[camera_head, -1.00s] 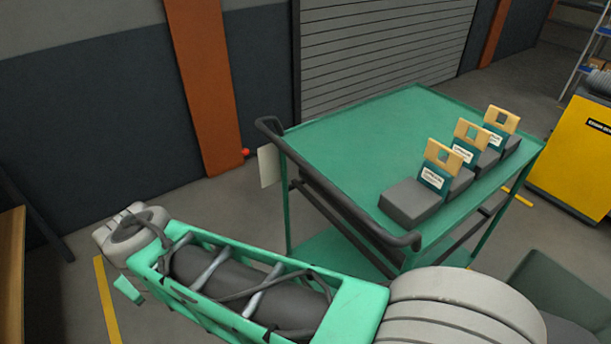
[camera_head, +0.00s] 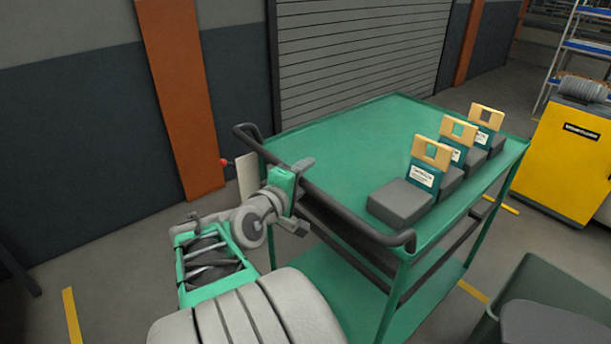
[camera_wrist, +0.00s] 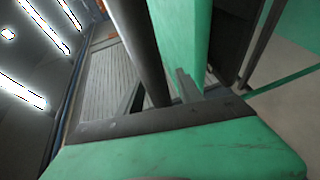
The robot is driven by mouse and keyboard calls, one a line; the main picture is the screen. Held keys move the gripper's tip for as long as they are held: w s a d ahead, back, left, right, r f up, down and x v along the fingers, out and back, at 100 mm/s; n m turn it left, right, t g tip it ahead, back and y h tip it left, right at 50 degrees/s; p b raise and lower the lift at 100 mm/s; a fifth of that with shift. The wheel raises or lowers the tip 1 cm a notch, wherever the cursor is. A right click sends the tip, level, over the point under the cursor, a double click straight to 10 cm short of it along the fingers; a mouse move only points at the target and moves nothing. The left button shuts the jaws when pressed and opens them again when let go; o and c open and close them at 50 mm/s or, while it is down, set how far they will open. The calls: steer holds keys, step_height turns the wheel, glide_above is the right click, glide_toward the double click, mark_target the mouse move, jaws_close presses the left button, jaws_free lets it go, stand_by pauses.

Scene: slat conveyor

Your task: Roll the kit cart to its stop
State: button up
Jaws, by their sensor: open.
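The kit cart (camera_head: 340,130) is a green two-shelf cart with a dark push handle (camera_head: 345,205) along its near left side. My gripper (camera_head: 303,196) is open at the handle, near the middle of the bar. In the wrist view the dark handle bar (camera_wrist: 138,45) runs down toward my jaws (camera_wrist: 160,98) and appears to lie between them; I cannot tell whether they touch it. The cart's green top (camera_wrist: 182,35) shows beside the bar. No stop for the cart can be made out.
Several dark blocks with teal, tan-topped labelled holders (camera_head: 405,195) stand along the cart's right edge. A yellow cabinet (camera_head: 570,155) is behind right, a dark green bin (camera_head: 550,300) front right. A roller shutter (camera_head: 360,55) and orange post (camera_head: 180,90) stand behind. Yellow floor marks (camera_head: 72,315) show.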

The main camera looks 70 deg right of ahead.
steer(key=shift+d+f, duration=0.1)
steer(key=shift+d, duration=0.25)
jaws_close()
stand_by(1.2)
